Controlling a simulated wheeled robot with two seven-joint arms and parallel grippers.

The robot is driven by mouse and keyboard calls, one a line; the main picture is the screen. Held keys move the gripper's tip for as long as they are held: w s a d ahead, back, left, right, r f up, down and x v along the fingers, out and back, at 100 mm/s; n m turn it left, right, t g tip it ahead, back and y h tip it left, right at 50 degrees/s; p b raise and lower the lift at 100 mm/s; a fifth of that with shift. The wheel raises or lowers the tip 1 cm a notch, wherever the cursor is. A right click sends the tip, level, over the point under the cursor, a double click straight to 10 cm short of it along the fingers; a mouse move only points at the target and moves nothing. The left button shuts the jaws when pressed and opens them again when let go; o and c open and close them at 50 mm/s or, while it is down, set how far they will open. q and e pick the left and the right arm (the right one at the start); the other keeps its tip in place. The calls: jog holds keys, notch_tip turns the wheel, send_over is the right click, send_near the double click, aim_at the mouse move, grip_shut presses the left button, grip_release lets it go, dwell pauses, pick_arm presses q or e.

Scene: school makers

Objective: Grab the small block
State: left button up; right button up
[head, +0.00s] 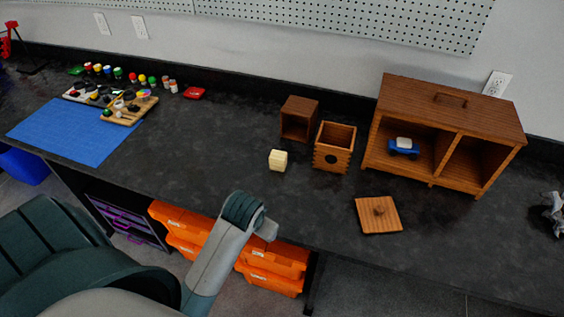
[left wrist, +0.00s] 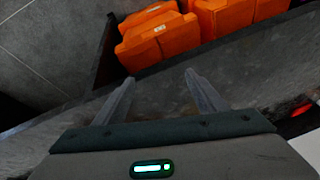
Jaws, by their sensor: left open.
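The small block (head: 278,160) is a pale yellow cube on the dark countertop, left of an open wooden box with a round hole in its front. In the head view my left arm comes in from the lower left and its end is near the counter's front edge, below the block and apart from it. In the left wrist view my left gripper (left wrist: 158,97) is open and empty, its two fingers apart over the dark counter edge. The block is not in the left wrist view. My right gripper is in neither view.
Close to the block stand the wooden box (head: 334,148) and a small open cubby (head: 299,119). A wooden lid (head: 379,215) lies to the right. A two-compartment wooden cabinet (head: 449,107) holds a blue toy car (head: 404,148). Orange bins (head: 273,262) sit below the counter.

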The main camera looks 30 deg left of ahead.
pick_arm(q)
jog(key=w+a+r+n, duration=0.1)
jog(key=w+a+r, duration=0.3)
jog(key=w+r, duration=0.3)
jog(key=w+a+r+n, duration=0.2)
jog(key=w+a+r, duration=0.2)
jog(key=w, duration=0.9)
notch_tip(320, 180, up, 4)
jog(key=shift+a+f+h, duration=0.15)
jog(key=shift+a+h, duration=0.1)
jog(key=shift+h, duration=0.05)
jog(key=p, duration=0.3)
send_near(277, 156)
jog(key=x, duration=0.5)
jog(key=shift+d+f, duration=0.1)
jog(key=shift+f, duration=0.25)
jog(key=shift+w+f, duration=0.15)
jog(key=shift+f, duration=0.25)
